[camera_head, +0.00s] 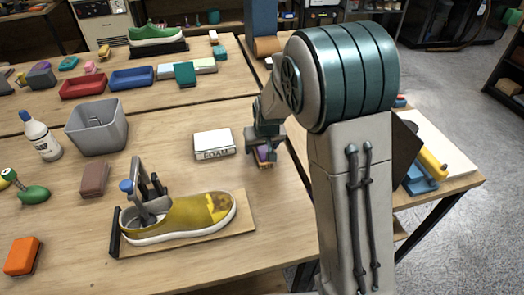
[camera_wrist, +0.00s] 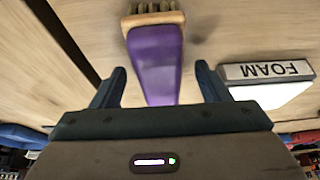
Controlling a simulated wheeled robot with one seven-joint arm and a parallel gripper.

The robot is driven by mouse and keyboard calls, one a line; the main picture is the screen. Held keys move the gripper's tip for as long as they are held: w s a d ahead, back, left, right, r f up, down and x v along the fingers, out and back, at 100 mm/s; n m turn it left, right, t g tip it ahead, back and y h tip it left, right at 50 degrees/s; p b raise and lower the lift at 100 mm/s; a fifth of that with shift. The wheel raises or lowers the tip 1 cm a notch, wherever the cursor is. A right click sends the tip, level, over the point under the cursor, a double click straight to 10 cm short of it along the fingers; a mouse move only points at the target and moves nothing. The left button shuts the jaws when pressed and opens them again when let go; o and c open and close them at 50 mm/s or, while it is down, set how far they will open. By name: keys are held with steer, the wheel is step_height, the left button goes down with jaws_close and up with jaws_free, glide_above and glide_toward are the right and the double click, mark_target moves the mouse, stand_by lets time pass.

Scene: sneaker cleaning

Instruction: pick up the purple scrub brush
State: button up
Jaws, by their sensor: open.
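The purple scrub brush (camera_wrist: 156,58) shows in the wrist view, with a purple handle and a tan head with bristles at the top of the picture. Its handle end lies between the two fingers of my gripper (camera_wrist: 158,85), which stand apart on either side of it with gaps visible. In the head view the brush (camera_head: 265,154) shows as a small purple patch on the table, right of the white FOAM box. My gripper (camera_head: 264,146) is above it there and partly hides it.
The white FOAM box (camera_head: 213,142) stands close on the left of my gripper; it also shows in the wrist view (camera_wrist: 268,72). A yellow sneaker (camera_head: 185,218) lies on a wooden board in front. A grey bin (camera_head: 97,127) and a white bottle (camera_head: 40,137) stand farther left.

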steer(key=shift+f, duration=0.2)
steer(key=shift+c, duration=0.3)
steer(key=c, duration=1)
steer(key=shift+r, duration=0.15)
steer(key=shift+c, duration=0.2)
steer(key=shift+r, duration=0.2)
steer(key=r, duration=0.4)
steer(key=shift+d+r, duration=0.2)
steer(key=shift+d, duration=0.15)
steer(key=d+r, duration=0.3)
steer(key=d, duration=0.2)
steer(key=s+d+r+b, duration=0.1)
steer(key=d+r, duration=0.2)
steer(key=d, duration=0.3)
steer(key=shift+s+r, duration=0.2)
steer(key=shift+s, duration=0.05)
steer(key=shift+o, duration=0.7)
